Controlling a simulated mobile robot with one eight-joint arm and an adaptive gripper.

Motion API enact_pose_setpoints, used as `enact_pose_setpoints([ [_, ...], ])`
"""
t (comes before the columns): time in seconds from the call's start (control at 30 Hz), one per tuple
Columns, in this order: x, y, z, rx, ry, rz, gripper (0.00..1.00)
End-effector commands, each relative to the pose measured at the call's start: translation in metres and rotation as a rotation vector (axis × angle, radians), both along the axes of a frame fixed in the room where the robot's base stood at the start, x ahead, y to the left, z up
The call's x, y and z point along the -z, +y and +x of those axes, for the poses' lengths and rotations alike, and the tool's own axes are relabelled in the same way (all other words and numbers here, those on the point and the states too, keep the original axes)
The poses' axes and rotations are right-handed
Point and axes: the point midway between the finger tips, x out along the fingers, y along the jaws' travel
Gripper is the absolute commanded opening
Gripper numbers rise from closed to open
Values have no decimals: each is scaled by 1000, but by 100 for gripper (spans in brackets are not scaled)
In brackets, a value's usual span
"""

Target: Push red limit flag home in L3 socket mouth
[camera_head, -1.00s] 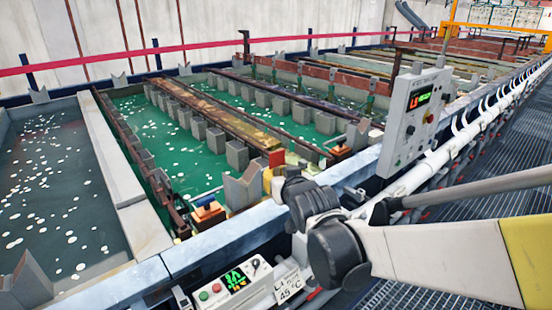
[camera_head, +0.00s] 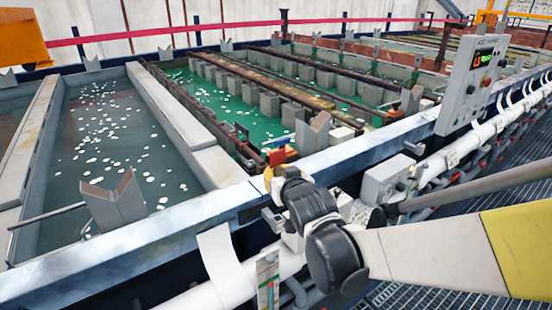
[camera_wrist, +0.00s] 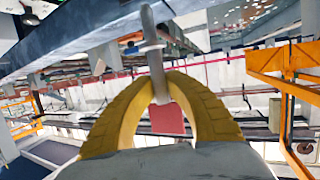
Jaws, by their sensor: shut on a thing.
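My gripper (camera_wrist: 155,85) has two curved yellow fingers shut on the red limit flag. In the wrist view the flag shows as a red plate (camera_wrist: 167,118) between the fingers, with a grey rod (camera_wrist: 153,50) running up from it. My arm hides part of the area behind. I cannot make out the L3 socket mouth in either view, nor whether the flag touches anything.
The near tank rim (camera_head: 130,262) runs diagonally past my gripper. A grey V-shaped support (camera_head: 116,205) stands at the left tank, another (camera_head: 313,134) beyond the gripper. A control panel (camera_head: 472,82) stands at right. A white pipe (camera_head: 440,160) and grey box (camera_head: 385,185) lie beside the rim.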

Motion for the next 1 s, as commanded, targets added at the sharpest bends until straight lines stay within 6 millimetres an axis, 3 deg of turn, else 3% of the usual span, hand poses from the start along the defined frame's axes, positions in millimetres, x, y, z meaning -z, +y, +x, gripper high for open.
enact_pose_setpoints([
  [0.43, 5, 0, 1, -2, 0, 1, 0],
  [1.0, 55, 0, 1, -2, 0, 1, 0],
])
